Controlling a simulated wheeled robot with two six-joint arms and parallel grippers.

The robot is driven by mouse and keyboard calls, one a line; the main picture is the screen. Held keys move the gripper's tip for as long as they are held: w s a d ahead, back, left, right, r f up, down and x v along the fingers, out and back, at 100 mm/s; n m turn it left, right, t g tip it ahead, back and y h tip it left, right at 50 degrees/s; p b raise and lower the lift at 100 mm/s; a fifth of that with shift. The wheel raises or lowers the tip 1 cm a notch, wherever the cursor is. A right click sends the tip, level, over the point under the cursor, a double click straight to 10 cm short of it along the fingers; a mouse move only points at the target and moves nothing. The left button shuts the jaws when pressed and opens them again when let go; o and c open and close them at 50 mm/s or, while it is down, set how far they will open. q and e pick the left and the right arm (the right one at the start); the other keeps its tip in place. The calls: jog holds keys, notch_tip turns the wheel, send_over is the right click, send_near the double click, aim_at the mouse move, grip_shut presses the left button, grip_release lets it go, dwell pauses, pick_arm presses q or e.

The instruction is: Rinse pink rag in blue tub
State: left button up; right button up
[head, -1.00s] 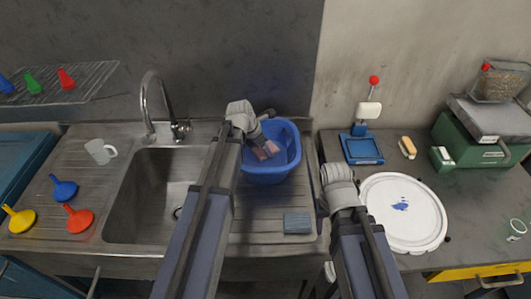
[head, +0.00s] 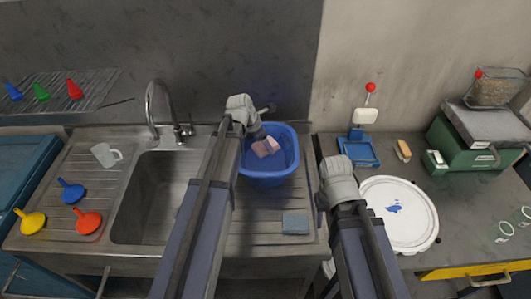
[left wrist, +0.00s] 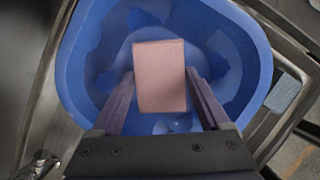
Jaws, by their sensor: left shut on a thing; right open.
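The blue tub (head: 283,172) stands on the ribbed steel drainboard, right of the sink basin. The pink rag (head: 265,147) shows as a flat, pale pink rectangle inside the tub's outline. My left gripper (head: 256,132) reaches over the tub and is shut on it. In the left wrist view the rag (left wrist: 160,70) sits between the two fingers, over the tub's (left wrist: 75,75) inside, where lighter blue patches show. I cannot tell whether the rag touches the water. My right gripper (head: 322,203) is open right of the drainboard; its fingers are mostly hidden by its wrist.
A grey-blue pad (head: 295,223) lies on the drainboard in front of the tub. The faucet (head: 156,110) and sink basin (head: 150,215) are to the left. A white round lid (head: 408,225) with a blue smear is beside my right gripper.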

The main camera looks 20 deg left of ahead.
pick_arm(q)
jog(key=shift+r+p, duration=2.4)
jog(key=shift+r, duration=0.35)
notch_tip(320, 180, up, 4)
jog(key=p, duration=0.4)
dwell(0.6)
